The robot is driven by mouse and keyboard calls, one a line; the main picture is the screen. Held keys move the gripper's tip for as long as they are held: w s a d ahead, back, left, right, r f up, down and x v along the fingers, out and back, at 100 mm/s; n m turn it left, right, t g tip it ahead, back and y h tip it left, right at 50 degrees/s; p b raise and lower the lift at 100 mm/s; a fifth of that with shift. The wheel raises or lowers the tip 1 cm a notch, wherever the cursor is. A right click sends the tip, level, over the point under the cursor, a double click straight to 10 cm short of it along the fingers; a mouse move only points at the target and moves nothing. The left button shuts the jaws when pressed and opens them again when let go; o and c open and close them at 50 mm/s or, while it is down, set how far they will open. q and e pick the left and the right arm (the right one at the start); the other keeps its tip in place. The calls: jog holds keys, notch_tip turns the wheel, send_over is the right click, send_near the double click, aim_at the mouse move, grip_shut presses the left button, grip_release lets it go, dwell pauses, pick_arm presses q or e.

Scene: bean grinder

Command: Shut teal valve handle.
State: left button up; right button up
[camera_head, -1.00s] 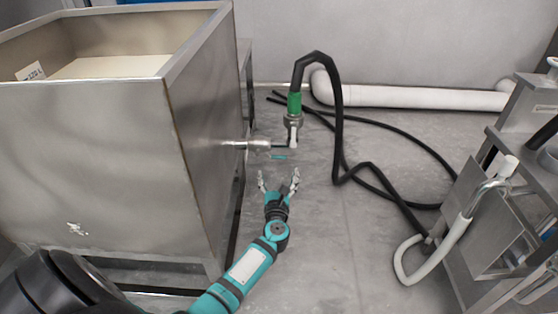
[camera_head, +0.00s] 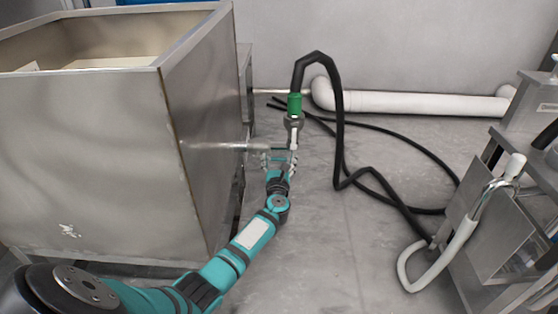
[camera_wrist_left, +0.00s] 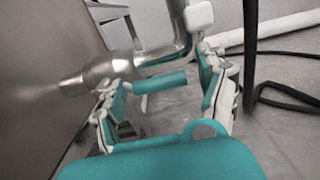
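The teal valve handle (camera_wrist_left: 162,83) is a short bar under the metal pipe and valve (camera_wrist_left: 115,68) on the side of the steel tank. In the left wrist view it lies between the spread fingers of my left gripper (camera_wrist_left: 158,75). The fingers are open, one on each side, and I cannot tell whether either touches the handle. In the head view my left gripper (camera_head: 279,160) is at the valve, and its fingers partly hide the handle. My right gripper is in neither view.
The steel tank (camera_head: 90,160) stands close on the left. A black hose (camera_head: 340,120) with a green collar (camera_head: 294,104) rises from the valve's outlet and drops to the floor. A metal machine (camera_head: 490,220) with a white-gripped lever stands right. The floor between is mostly clear.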

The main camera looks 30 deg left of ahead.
pick_arm(q)
jog(key=c, duration=1.4)
jog(key=shift+f, duration=0.1)
jog(key=shift+s+a+f+m, duration=0.6)
jog(key=shift+a+f+m, duration=0.45)
jog(key=shift+m, duration=1.9)
jog(key=shift+s+a+f+m, duration=0.75)
jog(key=shift+f+m, duration=0.45)
jog(key=shift+m, duration=1.8)
jog(key=shift+s+a+f+m, duration=0.5)
jog(key=shift+a+f+m, duration=0.6)
jog(key=shift+m, duration=1.85)
jog(key=shift+f, duration=0.1)
